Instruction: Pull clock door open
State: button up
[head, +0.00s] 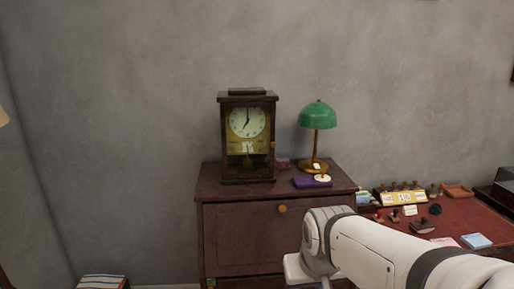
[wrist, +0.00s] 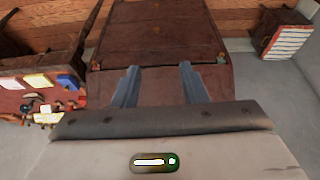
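The clock (head: 247,97) is a dark wooden mantel clock with a white dial and a brass-coloured lower panel. It stands upright on top of the cabinet, left of the lamp. Its front door (head: 247,146) looks shut, with a small knob (head: 273,145) at its right edge. The clock is not visible in the wrist view. My gripper (wrist: 158,84) is open and empty in the wrist view, its two fingers apart with the reddish-brown cabinet behind them. In the head view my arm is at the lower right, below and right of the clock, and the gripper fingers are not visible.
The cabinet (head: 240,235) has a front knob (head: 282,209). A green lamp (head: 317,115) and a purple box (head: 312,181) stand right of the clock. A cluttered desk (head: 470,215) is at right. Striped books (head: 102,282) lie at lower left. The wall left of the clock is clear.

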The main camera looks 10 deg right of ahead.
jog(key=w+d+f+t+b, duration=0.2)
jog(key=w+t+b, duration=0.1)
jog(key=w, duration=1)
jog(key=t+b, duration=0.9)
jog(key=t, duration=0.6)
send_near(274, 146)
jog(key=shift+t, duration=0.3)
jog(key=p+x, duration=0.1)
jog(key=x, duration=0.6)
jog(key=shift+w+d, duration=0.1)
jog(key=shift+w, duration=0.6)
jog(key=shift+s+r, duration=0.1)
jog(key=shift+s, duration=0.1)
grip_shut()
